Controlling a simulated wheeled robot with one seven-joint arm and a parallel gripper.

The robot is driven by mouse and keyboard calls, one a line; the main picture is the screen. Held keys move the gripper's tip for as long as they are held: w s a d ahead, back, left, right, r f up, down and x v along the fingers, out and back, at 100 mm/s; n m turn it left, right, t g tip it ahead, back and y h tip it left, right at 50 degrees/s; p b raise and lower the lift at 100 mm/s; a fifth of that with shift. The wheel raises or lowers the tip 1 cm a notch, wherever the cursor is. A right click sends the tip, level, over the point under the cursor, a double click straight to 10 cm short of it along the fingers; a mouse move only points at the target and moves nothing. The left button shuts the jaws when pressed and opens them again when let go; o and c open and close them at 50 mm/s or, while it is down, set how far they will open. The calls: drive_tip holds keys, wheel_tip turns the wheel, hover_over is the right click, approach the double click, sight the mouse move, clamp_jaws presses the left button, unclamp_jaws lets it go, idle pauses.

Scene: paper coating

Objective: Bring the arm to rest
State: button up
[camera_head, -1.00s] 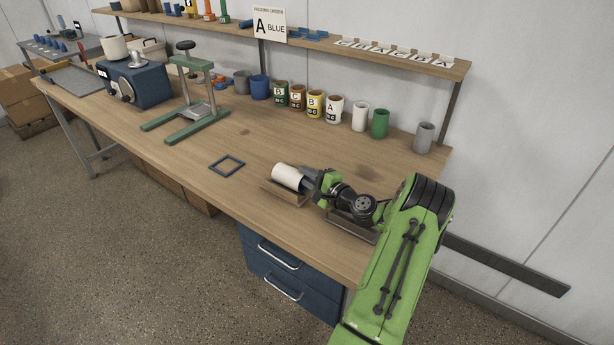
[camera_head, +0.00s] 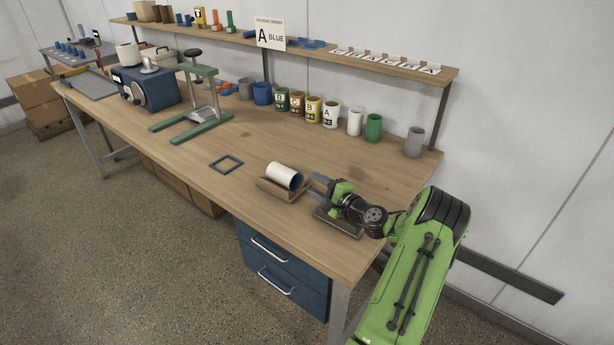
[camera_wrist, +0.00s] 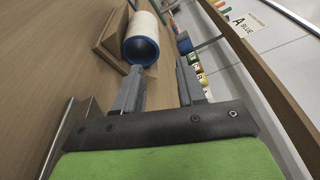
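My arm is green and black and reaches over the right end of the wooden workbench (camera_head: 225,185). My gripper (camera_head: 316,185) is just above the bench, to the right of a white roll with a blue inside (camera_head: 285,175). The roll lies in a small wooden cradle (camera_head: 283,193). In the wrist view the two grey fingers of my gripper (camera_wrist: 158,85) stand apart with nothing between them. The roll (camera_wrist: 141,45) is ahead of the left finger there, its open blue end facing me, with a gap between.
A dark-edged tray (camera_head: 338,224) lies under my gripper. Several cups and cans, such as the green cup (camera_head: 373,128), line the back beneath a shelf (camera_head: 380,65). A green-framed stand (camera_head: 195,105) and a blue machine (camera_head: 146,88) stand left. The middle bench is fairly clear.

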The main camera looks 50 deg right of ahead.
drive_tip(key=shift+w+f, duration=0.25)
drive_tip(key=w+a+r+n+g+y+p, duration=0.1)
drive_tip(key=w+a+r+n+g+y, duration=0.2)
drive_tip(key=a, duration=0.4)
drive_tip(key=w+a+r+n+g+y+p, duration=0.1)
drive_tip(key=w+a+r+n+y, duration=0.15)
drive_tip(key=a+n, duration=0.45)
drive_tip(key=s+a+r+n+g+h+p, duration=0.1)
drive_tip(key=s+a+r+n+g, duration=0.25)
drive_tip(key=a, duration=0.45)
drive_tip(key=s+a+r+n+g+p, duration=0.1)
drive_tip(key=s+a+r+n+g, duration=0.2)
drive_tip(key=a, duration=0.6)
drive_tip(key=s+a+r+n+h+p, duration=0.1)
drive_tip(key=s+a+r+n, duration=0.2)
drive_tip(key=s, duration=0.8)
drive_tip(key=s+a+r+n+g+h+p, duration=0.1)
drive_tip(key=s+a+r+n+h, duration=0.1)
drive_tip(key=s, duration=0.9)
wheel_tip(320, 180, up, 3)
drive_tip(key=shift+s+a+r+n+p, duration=0.1)
drive_tip(key=shift+s+a+n+p, duration=0.3)
drive_tip(key=shift+a+n, duration=0.6)
drive_tip(key=shift+w+a+m, duration=0.1)
drive_tip(key=shift+a+m, duration=0.1)
drive_tip(key=shift+m, duration=0.05)
